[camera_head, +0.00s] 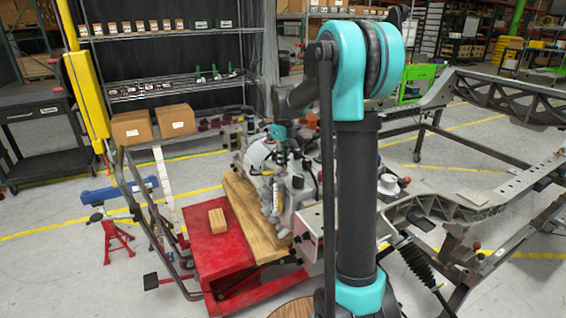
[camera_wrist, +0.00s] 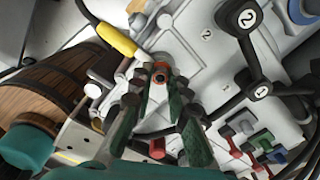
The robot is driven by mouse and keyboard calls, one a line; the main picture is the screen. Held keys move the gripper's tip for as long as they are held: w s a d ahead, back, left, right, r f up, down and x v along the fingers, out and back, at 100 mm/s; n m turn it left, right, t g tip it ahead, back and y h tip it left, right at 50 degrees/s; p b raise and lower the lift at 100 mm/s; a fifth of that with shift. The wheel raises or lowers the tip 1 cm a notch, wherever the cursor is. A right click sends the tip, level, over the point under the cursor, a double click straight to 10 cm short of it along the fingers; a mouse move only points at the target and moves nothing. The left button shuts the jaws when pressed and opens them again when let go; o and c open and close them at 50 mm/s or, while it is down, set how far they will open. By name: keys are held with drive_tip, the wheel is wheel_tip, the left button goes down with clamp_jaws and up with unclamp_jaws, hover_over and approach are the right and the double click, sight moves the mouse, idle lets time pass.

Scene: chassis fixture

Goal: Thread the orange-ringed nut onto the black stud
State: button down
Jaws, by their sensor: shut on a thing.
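In the wrist view, the dark green fingers of my gripper (camera_wrist: 161,84) converge on a small piece with an orange-red ring, which I take to be the orange-ringed nut (camera_wrist: 161,71). The fingers are shut on it, one on each side. The nut is in front of a pale grey machine housing (camera_wrist: 210,65). I cannot make out the black stud or tell whether the nut touches it. In the head view, my arm covers much of the work area, and the nut and fingertips cannot be made out there.
Black knobs marked 1 (camera_wrist: 260,91) and 2 (camera_wrist: 247,18) stand right of the gripper. A yellow-sleeved handle (camera_wrist: 108,38) and a wooden barrel (camera_wrist: 60,85) lie left. A red cart (camera_head: 205,245) and a metal chassis frame (camera_head: 470,200) flank the machine.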

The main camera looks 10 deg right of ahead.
drive_tip(key=m, duration=0.3)
drive_tip(key=shift+f, duration=0.1)
drive_tip(key=c, duration=1.4)
unclamp_jaws()
drive_tip(key=shift+r, duration=1.25)
